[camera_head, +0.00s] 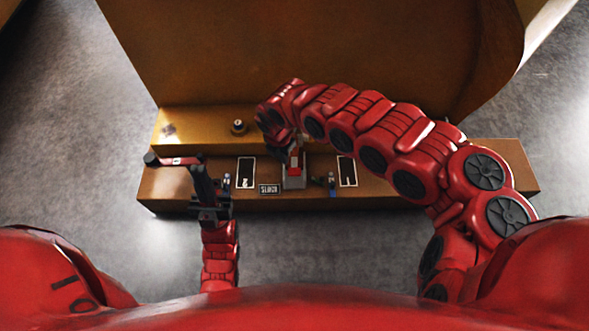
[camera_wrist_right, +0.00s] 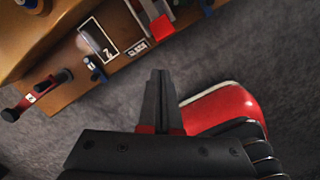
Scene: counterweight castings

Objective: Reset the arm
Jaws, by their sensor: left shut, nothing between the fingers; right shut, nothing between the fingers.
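My left gripper (camera_head: 212,206), dark and seen from above, is shut and empty over the front edge of the brown bench (camera_head: 420,190). It is close to a dark lever with a red band (camera_head: 183,161), and I cannot tell if they touch. My right arm curls in from the right. Its gripper is mostly hidden under the arm in the head view. In the right wrist view, the right gripper (camera_wrist_right: 160,85) is shut with nothing between its fingers, over grey floor just off the bench edge.
A grey block with a red part (camera_head: 293,172) stands mid-bench, between dark plates numbered 2 (camera_head: 245,172) and 1 (camera_head: 347,171). A small label (camera_head: 269,189) and a round knob (camera_head: 238,126) are nearby. A large brown casting (camera_head: 320,50) rises behind. Open floor lies in front.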

